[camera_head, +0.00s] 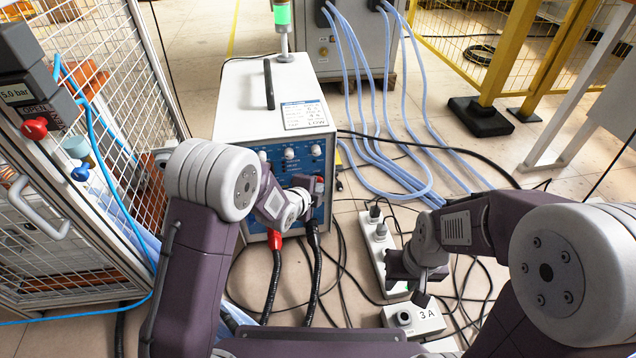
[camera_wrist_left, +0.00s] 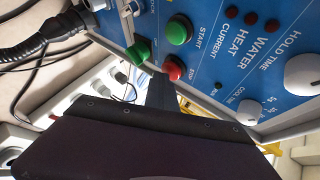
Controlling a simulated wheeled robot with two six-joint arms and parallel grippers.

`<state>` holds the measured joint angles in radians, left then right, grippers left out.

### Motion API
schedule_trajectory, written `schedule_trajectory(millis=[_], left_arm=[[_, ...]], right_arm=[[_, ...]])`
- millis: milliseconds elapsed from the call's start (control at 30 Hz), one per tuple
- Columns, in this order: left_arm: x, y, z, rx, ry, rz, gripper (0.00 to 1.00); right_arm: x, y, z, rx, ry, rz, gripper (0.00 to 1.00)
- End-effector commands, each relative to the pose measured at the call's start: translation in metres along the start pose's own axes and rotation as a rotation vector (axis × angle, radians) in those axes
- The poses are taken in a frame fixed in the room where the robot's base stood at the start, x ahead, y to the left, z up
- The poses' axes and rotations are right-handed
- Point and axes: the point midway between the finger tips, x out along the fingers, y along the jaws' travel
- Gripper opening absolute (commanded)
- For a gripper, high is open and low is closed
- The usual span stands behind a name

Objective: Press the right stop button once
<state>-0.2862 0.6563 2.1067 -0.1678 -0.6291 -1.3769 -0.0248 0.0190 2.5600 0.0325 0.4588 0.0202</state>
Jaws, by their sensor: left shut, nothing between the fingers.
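The heater is a white box (camera_head: 245,95) with a blue front panel. In the left wrist view, the blue panel (camera_wrist_left: 222,60) appears turned on its side. A red button (camera_wrist_left: 173,68) marked STOP sits beside a green START button (camera_wrist_left: 178,30). Another green button (camera_wrist_left: 137,52) is nearby. My left gripper (camera_wrist_left: 162,88) is shut and empty. Its tip is just below the red button in the picture; I cannot tell whether they touch. In the head view the left wrist partly covers the panel. My right gripper (camera_head: 418,288) hangs above the floor near a power strip; its jaw opening is unclear.
Black cables (camera_head: 312,270) hang from the heater's front. A power strip (camera_head: 383,245) and loose cables lie on the floor. Blue hoses (camera_head: 385,130) run behind at the right. A mesh cage (camera_head: 100,60) stands at the left. A white knob (camera_wrist_left: 303,75) projects from the panel.

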Motion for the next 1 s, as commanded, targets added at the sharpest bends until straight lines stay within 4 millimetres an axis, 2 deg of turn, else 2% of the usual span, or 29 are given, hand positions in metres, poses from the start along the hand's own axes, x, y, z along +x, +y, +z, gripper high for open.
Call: schedule_trajectory(millis=[233,567,1000], left_arm=[[-0.009,0.007,-0.006,0.001,0.0,0.0,0.0],[-0.011,0.008,-0.009,0.001,0.001,-0.001,0.0],[-0.041,0.03,-0.031,0.002,0.003,0.0,0.0]], right_arm=[[0.002,0.0,0.0,0.0,0.0,0.0,0.36],[0.003,0.0,0.0,0.0,0.0,0.0,0.36],[0.007,0.0,0.001,0.0,0.0,0.0,0.36]])
